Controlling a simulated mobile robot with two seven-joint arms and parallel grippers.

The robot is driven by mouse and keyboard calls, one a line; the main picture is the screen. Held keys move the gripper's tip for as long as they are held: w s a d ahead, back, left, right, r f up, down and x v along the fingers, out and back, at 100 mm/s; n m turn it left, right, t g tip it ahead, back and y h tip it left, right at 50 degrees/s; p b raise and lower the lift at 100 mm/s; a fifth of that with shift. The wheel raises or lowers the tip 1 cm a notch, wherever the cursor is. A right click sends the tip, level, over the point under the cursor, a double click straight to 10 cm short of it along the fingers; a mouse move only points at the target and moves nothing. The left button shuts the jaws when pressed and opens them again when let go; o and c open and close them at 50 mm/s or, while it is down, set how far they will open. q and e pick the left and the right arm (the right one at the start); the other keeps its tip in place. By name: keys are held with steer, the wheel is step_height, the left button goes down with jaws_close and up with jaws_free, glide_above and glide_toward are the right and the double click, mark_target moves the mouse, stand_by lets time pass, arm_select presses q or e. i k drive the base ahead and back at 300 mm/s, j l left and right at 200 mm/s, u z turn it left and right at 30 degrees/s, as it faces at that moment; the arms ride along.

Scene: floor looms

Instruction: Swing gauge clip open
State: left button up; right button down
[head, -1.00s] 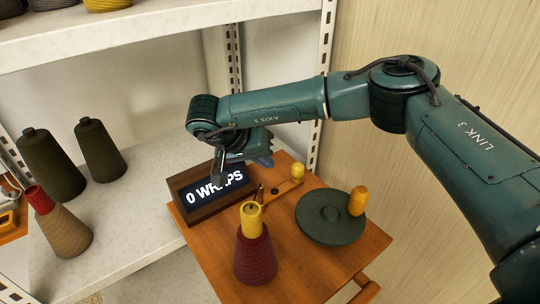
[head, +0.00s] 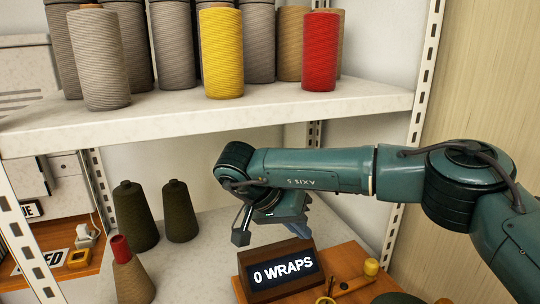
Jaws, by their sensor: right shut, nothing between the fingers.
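The wrap gauge (head: 280,271) is a dark wooden block whose screen reads "0 WRAPS", on an orange-brown wooden table. To its right lies a flat wooden arm (head: 347,288) with a yellow knob (head: 371,267), possibly the clip; I cannot tell for certain. Its near end is cut off by the bottom edge. My right gripper (head: 301,230) hangs above and behind the gauge, shut and empty, apart from the wooden arm. Its fingers are partly hidden by the gauge and the hand. My left gripper is not in view.
A shelf above holds several yarn cones, including a yellow one (head: 221,55) and a red one (head: 320,52). Dark cones (head: 134,217) and a red-topped tan cone (head: 132,278) stand at the left. A dark disc (head: 398,299) is cut off at the bottom.

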mark_target(371, 266)
steer(key=k+j, duration=0.45)
steer(key=k, duration=0.2)
steer(key=k+j, duration=0.5)
steer(key=k, duration=0.1)
